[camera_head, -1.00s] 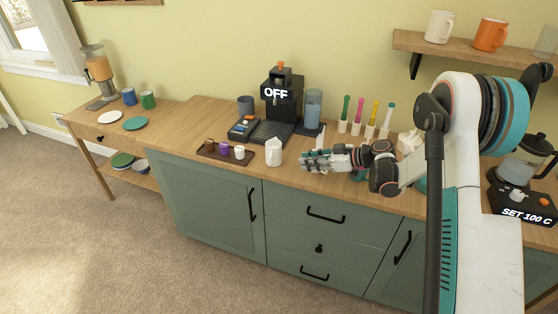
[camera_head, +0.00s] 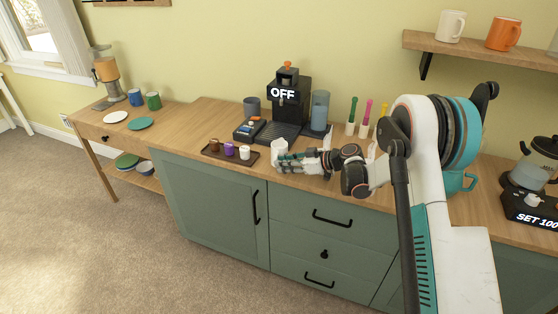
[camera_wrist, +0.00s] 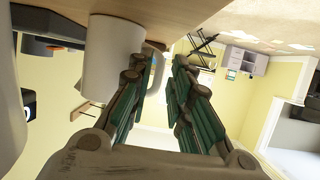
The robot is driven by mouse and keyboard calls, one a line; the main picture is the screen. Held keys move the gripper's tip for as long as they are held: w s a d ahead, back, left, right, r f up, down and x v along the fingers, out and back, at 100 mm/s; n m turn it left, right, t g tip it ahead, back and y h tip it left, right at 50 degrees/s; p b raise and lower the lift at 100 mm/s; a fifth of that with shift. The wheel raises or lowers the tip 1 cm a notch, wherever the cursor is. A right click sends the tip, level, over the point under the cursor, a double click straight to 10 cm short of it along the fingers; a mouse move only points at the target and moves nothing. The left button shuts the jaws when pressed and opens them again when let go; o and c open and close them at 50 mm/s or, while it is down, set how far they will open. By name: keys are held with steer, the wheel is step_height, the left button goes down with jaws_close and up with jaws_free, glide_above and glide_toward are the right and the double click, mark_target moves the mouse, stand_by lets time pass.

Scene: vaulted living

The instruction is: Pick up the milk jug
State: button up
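The milk jug (camera_head: 279,148) is a small white upright vessel on the wooden counter, in front of the coffee machine. In the wrist view the white jug (camera_wrist: 108,62) stands large at the left, beside the left finger. A pale narrow part, perhaps its handle, shows between the fingers. My gripper (camera_head: 279,162) is at the jug's lower right side in the head view and hides part of it. In the wrist view my gripper (camera_wrist: 166,60) has its two green-padded fingers apart. I cannot tell whether a finger touches the jug.
A dark tray (camera_head: 238,158) with three small cups lies left of the jug. The black coffee machine (camera_head: 288,100) marked OFF stands behind. Colored-handled tools (camera_head: 366,112) stand behind my arm. A kettle (camera_head: 533,165) is on the right. The counter's front edge is close below my gripper.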

steer(key=shift+x, duration=0.75)
jaws_close()
steer(key=shift+r, duration=0.1)
step_height(320, 180, up, 20)
steer(key=p, duration=0.6)
